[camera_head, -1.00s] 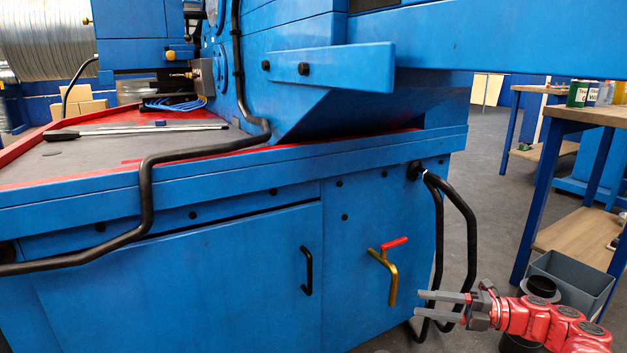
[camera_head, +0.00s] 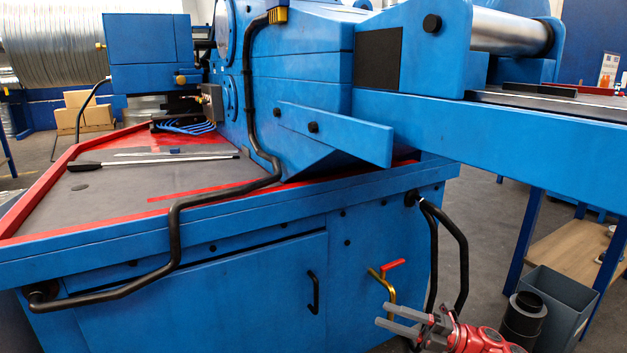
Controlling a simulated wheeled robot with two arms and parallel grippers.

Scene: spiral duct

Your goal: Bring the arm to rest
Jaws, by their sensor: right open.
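My right gripper (camera_head: 390,318) comes in at the bottom right. Its two grey fingers are apart, with nothing between them, and they point left. The red arm links run off the bottom edge. In the picture the fingers lie just below the brass valve (camera_head: 387,283) with its red lever, on the front of the blue machine (camera_head: 210,300). I cannot tell whether they touch the machine. My left gripper is not in view.
Black hoses (camera_head: 460,255) hang at the machine's right corner, close behind my right gripper. A grey bin (camera_head: 563,300) and a black cylindrical container (camera_head: 522,320) stand to the right, beside a wooden-shelved bench (camera_head: 575,245). Grey floor shows between machine and bench.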

